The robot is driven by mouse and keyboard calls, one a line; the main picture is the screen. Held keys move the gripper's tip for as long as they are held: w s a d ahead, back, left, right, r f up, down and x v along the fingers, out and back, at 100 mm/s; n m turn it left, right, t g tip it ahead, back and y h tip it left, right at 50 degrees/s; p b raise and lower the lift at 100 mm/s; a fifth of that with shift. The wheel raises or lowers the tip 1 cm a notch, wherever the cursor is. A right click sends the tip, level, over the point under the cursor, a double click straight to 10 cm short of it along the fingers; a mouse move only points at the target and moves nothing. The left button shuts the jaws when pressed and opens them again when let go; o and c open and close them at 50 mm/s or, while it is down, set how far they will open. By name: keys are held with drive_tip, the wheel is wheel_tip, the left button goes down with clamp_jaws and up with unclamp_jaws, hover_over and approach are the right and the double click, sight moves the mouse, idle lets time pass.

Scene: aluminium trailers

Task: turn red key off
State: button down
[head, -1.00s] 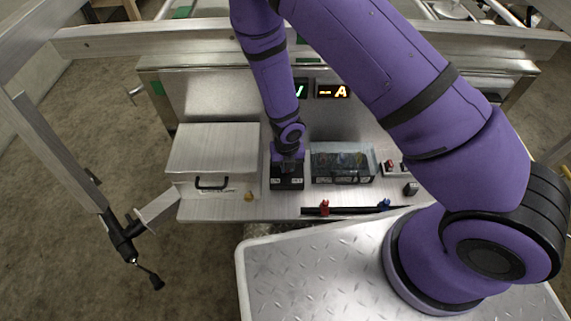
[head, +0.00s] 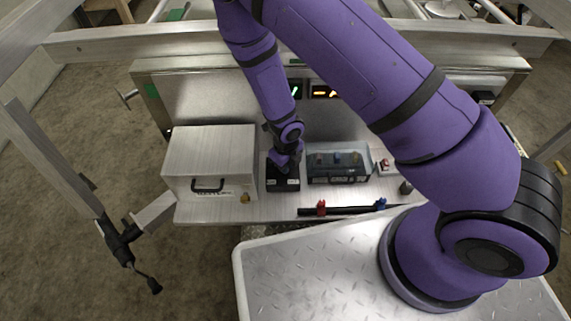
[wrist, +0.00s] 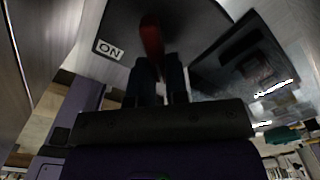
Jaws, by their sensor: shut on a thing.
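The red key (wrist: 151,40) stands up from a dark plate in the wrist view, with the white "ON" label (wrist: 108,49) to its left. My gripper (wrist: 156,78) is shut on the key, with its two dark fingers either side of the lower part. In the head view my gripper (head: 283,163) is down at the black switch box (head: 283,184) on the bench. The key is hidden there by my wrist. The key's exact turn angle is hard to read.
A metal box with a black handle (head: 208,184) stands left of the switch box. A clear-covered case (head: 338,177) stands close on the right. A black bar with a red piece (head: 320,208) and a blue piece (head: 380,204) lies in front. Lit displays (head: 325,92) are behind.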

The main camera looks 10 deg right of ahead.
idle(0.4)
drive_tip(key=c, duration=1.1)
unclamp_jaws()
drive_tip(key=shift+r, duration=0.1)
drive_tip(key=shift+r, duration=3.7)
